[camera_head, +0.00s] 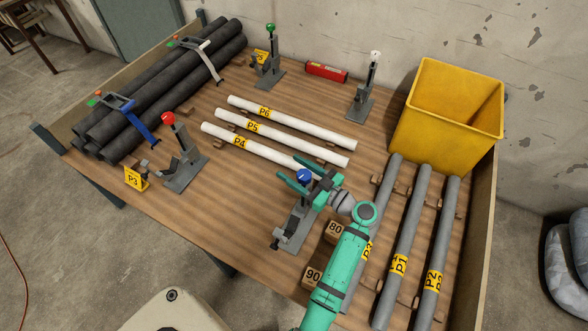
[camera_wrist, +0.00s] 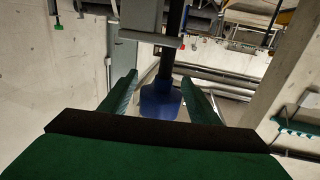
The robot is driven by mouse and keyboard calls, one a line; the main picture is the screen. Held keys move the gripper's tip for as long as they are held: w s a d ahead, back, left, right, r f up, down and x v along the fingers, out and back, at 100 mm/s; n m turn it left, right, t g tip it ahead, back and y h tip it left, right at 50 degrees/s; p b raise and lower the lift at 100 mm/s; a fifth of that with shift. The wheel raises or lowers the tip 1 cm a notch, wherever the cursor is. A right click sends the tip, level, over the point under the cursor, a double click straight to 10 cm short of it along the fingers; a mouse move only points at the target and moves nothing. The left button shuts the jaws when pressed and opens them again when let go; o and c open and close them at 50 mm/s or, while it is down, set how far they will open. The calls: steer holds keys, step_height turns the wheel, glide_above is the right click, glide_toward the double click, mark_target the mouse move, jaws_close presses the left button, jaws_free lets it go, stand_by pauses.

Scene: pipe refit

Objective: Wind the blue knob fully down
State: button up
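The blue knob (camera_head: 303,176) tops the upright screw of a grey clamp stand (camera_head: 293,228) near the table's front middle. My gripper (camera_head: 288,168) reaches in from the right at knob height, with its green fingers on either side of the knob. In the wrist view the blue knob (camera_wrist: 160,101) sits between the two fingers (camera_wrist: 160,77), with a narrow gap showing on each side. The gripper is open and holds nothing. Part of the stand is hidden behind my gripper in the head view.
Stands with a red knob (camera_head: 168,119), a green knob (camera_head: 270,28) and a white knob (camera_head: 375,55) are nearby. White pipes (camera_head: 290,122) lie behind the blue knob. Grey pipes (camera_head: 408,235) and wooden blocks (camera_head: 334,231) are at right, below a yellow bin (camera_head: 440,135).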

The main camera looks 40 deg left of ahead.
mark_target(310, 181)
steer(key=d, duration=1.1)
steer(key=shift+w, duration=0.2)
stand_by(0.4)
